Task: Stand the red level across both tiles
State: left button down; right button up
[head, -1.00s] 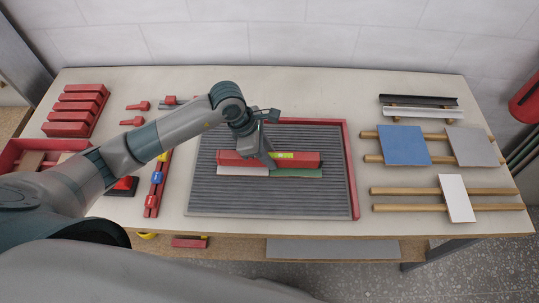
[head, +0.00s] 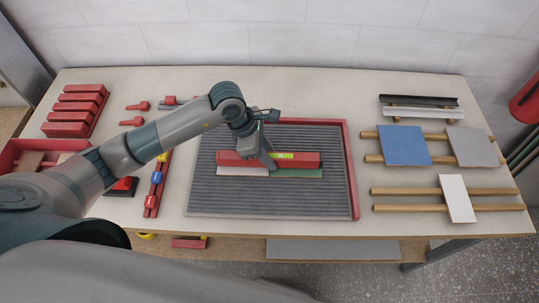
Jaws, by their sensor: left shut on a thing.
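The red level (head: 230,158) with a yellow-green vial lies lengthwise over the back part of two tiles on the grey ribbed mat. The left tile is white (head: 242,172) and the right tile is green (head: 297,173); only their front strips show below the level. My left gripper (head: 268,160) is shut on the red level near its middle, coming from above. The level looks to be resting on or just above the tiles; I cannot tell which. My right gripper is not in view.
The ribbed mat (head: 270,202) has a red edge at the back and right. Blue (head: 403,146), grey (head: 473,146) and white (head: 457,199) tiles lie on wooden rails at right. Red wedges (head: 75,110) and a red bar with blue clips (head: 153,190) are at left.

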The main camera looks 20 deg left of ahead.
aim_at(275, 155)
pick_arm(q)
jog(key=shift+f, duration=0.1)
jog(key=c, duration=1.1)
grip_release()
jog(key=shift+r+p, duration=0.4)
jog(key=shift+r, duration=0.65)
jog(key=shift+r+p, duration=0.5)
jog(key=shift+r, duration=1.45)
jog(key=shift+s, duration=0.1)
